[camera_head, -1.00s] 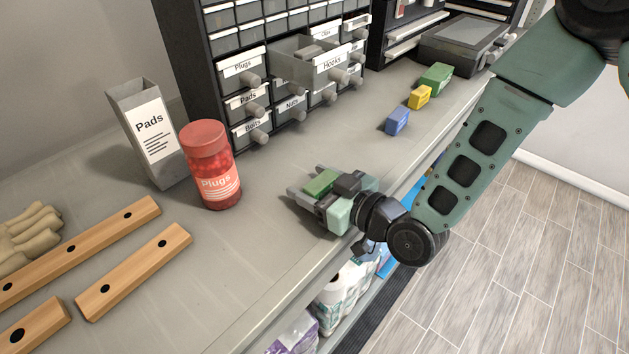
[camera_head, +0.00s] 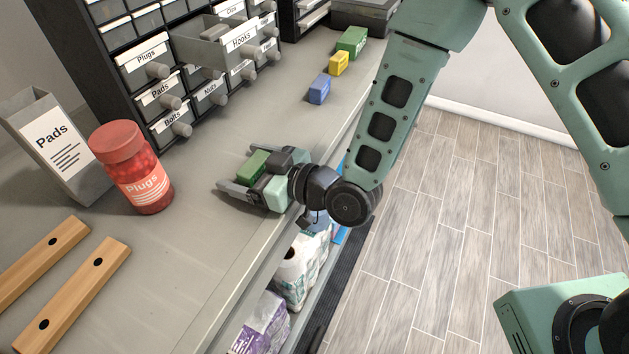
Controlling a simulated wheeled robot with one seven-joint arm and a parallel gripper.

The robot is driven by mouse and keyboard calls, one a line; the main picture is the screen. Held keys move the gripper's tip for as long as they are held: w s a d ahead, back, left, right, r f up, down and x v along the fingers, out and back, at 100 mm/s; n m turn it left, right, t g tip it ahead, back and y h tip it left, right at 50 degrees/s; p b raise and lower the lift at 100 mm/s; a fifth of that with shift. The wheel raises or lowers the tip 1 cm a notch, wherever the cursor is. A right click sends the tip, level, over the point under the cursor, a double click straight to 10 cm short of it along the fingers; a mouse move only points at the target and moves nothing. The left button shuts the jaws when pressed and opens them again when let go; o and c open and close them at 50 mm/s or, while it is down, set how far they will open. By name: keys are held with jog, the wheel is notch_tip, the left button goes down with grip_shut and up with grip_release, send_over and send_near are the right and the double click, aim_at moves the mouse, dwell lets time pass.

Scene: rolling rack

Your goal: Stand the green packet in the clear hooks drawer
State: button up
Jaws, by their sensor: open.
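A small dark green packet (camera_head: 252,165) is at the front of my gripper (camera_head: 238,174), low over the grey bench. It appears to lie between the fingers, which are open; the far finger is partly hidden behind it. I cannot tell whether the packet touches the bench or a finger. The hooks drawer (camera_head: 238,42), labelled "Hooks", is pulled out of the cabinet at the upper left. A grey item shows inside it, too small to make out. My gripper is to the right of and below the drawer in the picture.
A red-lidded Plugs jar (camera_head: 132,170) and a grey Pads box (camera_head: 55,145) stand left of my gripper. Blue (camera_head: 319,89), yellow (camera_head: 339,63) and larger green (camera_head: 351,42) boxes line the bench's far right. Wooden bars (camera_head: 80,295) lie at lower left.

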aim_at(260, 173)
jog(key=b+v, duration=0.1)
jog(key=v, duration=0.3)
jog(key=b+v, duration=0.2)
jog(key=v, duration=0.2)
jog(key=shift+s+a+r, duration=0.2)
jog(key=shift+s, duration=0.1)
jog(key=p+v, duration=0.9)
jog(key=p, duration=0.4)
jog(key=shift+s+d+f, duration=0.15)
